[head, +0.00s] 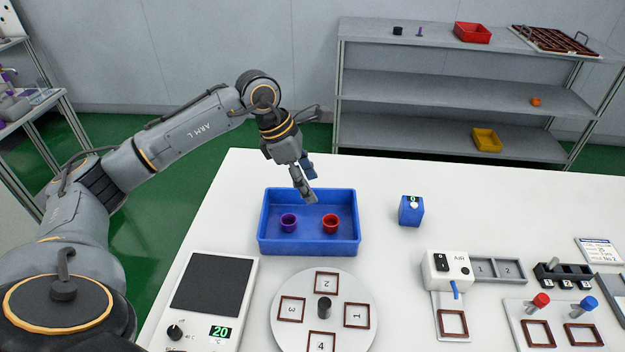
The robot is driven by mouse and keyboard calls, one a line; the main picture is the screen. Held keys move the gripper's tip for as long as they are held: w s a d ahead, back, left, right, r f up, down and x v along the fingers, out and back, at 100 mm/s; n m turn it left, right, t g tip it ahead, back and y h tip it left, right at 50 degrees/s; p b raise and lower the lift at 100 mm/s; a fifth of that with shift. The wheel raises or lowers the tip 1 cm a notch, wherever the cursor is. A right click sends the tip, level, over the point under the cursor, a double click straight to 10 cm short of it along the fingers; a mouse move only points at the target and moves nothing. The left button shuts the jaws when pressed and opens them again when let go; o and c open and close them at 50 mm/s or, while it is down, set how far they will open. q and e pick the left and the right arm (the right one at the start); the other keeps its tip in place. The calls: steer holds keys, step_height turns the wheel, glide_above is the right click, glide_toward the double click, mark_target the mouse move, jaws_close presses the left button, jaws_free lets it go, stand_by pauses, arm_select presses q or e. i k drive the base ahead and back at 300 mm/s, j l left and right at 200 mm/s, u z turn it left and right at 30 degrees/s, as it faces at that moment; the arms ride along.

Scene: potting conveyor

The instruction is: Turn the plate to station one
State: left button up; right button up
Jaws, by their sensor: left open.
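The round plate (284,325) lies on the white table at the bottom middle, with a dark knob (324,307) at its centre. Around the knob are brown square frames marked 1 at the right, 2 at the far side, 3 at the left and 4 at the near side. The plate's near edge is cut off by the picture. My left gripper (308,186) is open and empty, pointing down above the far edge of the blue tray, beyond the plate. It is apart from the plate and knob. My right gripper is not in view.
A blue tray (310,246) holds a purple pot (288,222) and a red pot (331,223). A panel showing 20 (210,300) stands left of the plate. A white AIR box (447,268), a blue counter box (411,211) and red and blue knobs stand at right.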

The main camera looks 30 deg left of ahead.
mark_target(318, 309)
steer(key=k, duration=2)
